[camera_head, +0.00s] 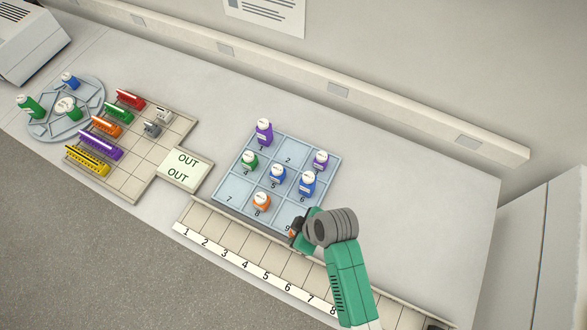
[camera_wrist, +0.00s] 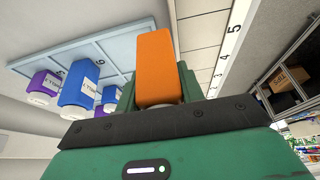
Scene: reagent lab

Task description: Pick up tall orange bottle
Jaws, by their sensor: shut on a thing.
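The tall orange bottle (camera_wrist: 155,62) stands out between my gripper's green fingers in the wrist view. My gripper (camera_wrist: 157,92) is shut on it, with the fingers on both sides near its cap end. In the head view my gripper (camera_head: 302,230) is at square 9 of the blue numbered tray (camera_head: 232,184), at its near right corner. Only a small dark orange part of the held bottle (camera_head: 294,227) shows there, the rest hidden by my gripper. I cannot tell whether its base touches the tray. A shorter orange bottle (camera_head: 261,201) stands on square 8.
Purple (camera_head: 264,131), green (camera_head: 249,160) and blue (camera_head: 307,183) bottles stand on the tray; square 2 is empty. A numbered strip (camera_head: 248,267) runs along the front edge. Coloured racks (camera_head: 100,146) and a round carousel (camera_head: 88,124) are at left. The right counter is clear.

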